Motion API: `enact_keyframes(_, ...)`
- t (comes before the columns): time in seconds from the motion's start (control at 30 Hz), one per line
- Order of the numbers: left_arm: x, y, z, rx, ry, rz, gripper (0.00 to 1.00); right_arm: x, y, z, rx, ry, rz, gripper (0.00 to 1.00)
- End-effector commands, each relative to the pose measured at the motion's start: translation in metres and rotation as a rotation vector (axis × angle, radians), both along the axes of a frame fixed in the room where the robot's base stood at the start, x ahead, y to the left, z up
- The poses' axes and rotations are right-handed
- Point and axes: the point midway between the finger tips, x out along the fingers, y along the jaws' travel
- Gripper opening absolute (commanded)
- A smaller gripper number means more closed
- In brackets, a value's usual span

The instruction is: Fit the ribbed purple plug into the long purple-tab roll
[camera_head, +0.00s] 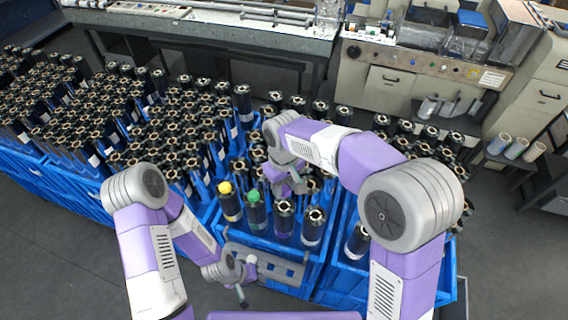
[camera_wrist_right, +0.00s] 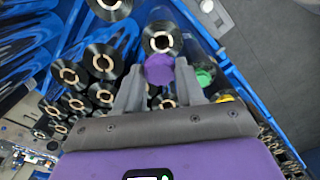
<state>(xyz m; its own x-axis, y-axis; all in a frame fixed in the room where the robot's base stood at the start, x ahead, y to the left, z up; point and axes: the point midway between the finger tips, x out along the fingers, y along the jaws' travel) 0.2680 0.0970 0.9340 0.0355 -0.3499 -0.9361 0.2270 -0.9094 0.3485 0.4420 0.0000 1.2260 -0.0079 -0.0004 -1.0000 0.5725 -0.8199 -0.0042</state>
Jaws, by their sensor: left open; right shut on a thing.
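A purple plug (camera_wrist_right: 159,68) sits between the fingertips of my right gripper (camera_wrist_right: 160,72) in the right wrist view, and the fingers are shut on it. Its ribs are too small to make out. A dark roll with a pale core (camera_wrist_right: 162,38) stands just beyond the plug in that view; I cannot tell whether they touch. In the head view my right gripper (camera_head: 291,184) is over the middle blue crate, partly hidden by its own arm. My left gripper (camera_head: 246,279) is open and empty near that crate's front wall.
A yellow plug (camera_head: 225,188) and a green plug (camera_head: 253,196) top two rolls in the middle blue crate (camera_head: 264,266). Dark rolls crowd the crates on the left. A machine (camera_head: 425,60) stands behind; floor is free at right.

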Motion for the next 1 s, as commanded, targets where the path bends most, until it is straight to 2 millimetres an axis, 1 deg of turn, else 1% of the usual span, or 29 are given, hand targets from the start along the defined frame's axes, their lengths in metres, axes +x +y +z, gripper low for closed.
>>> enact_keyframes(0.13,-0.001,0.0,-0.002,-0.001,0.003,0.0,0.43,-0.001,0.001,-0.003,0.001,0.0,0.001,0.11)
enact_keyframes(0.27,-0.001,0.0,-0.009,-0.001,0.003,0.0,0.43,-0.001,0.0,-0.011,0.001,0.001,0.001,0.11)
enact_keyframes(0.6,-0.001,0.0,-0.038,0.0,0.002,0.0,0.43,-0.001,0.001,-0.046,0.001,0.001,0.001,0.11)
enact_keyframes(0.7,-0.001,0.0,-0.044,0.0,0.002,0.0,0.43,-0.001,0.001,-0.054,0.001,0.0,0.001,0.11)
enact_keyframes(0.8,-0.001,0.0,-0.047,0.0,0.002,0.0,0.43,-0.001,0.001,-0.058,0.001,0.0,0.0,0.11)
enact_keyframes(1.0,-0.001,0.0,-0.046,0.0,0.002,-0.001,0.43,-0.001,0.0,-0.058,0.001,0.0,0.0,0.11)
